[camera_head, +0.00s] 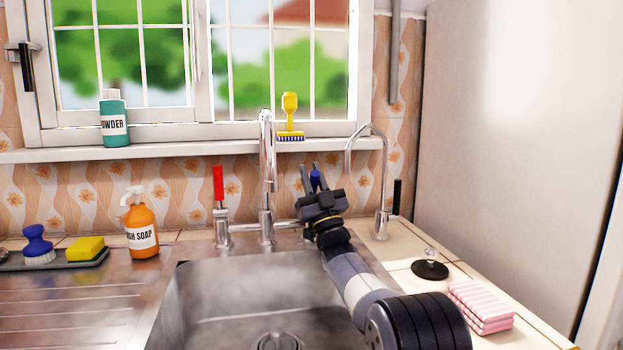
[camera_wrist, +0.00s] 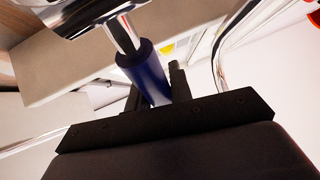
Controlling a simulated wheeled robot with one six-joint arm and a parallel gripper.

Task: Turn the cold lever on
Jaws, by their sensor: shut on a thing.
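The cold lever (camera_head: 315,182) is the blue handle on the right side of the sink's main tap; it stands upright, mostly hidden by my gripper. My gripper (camera_head: 312,175) is at the lever with a finger on either side, shut on it. In the wrist view the blue lever (camera_wrist: 145,75) lies between the dark fingers of my gripper (camera_wrist: 157,88), with its chrome stem running up to the chrome tap body. The main tap's spout (camera_head: 267,150) rises to the left of my gripper. The red lever (camera_head: 218,186) stands upright on the tap's left side.
A second thin chrome tap (camera_head: 382,185) with a black handle (camera_head: 397,196) stands close to the right. The steel sink (camera_head: 235,285) lies below. An orange soap bottle (camera_head: 142,230) is at left; a black plug (camera_head: 430,268) and pink cloth (camera_head: 481,305) are at right.

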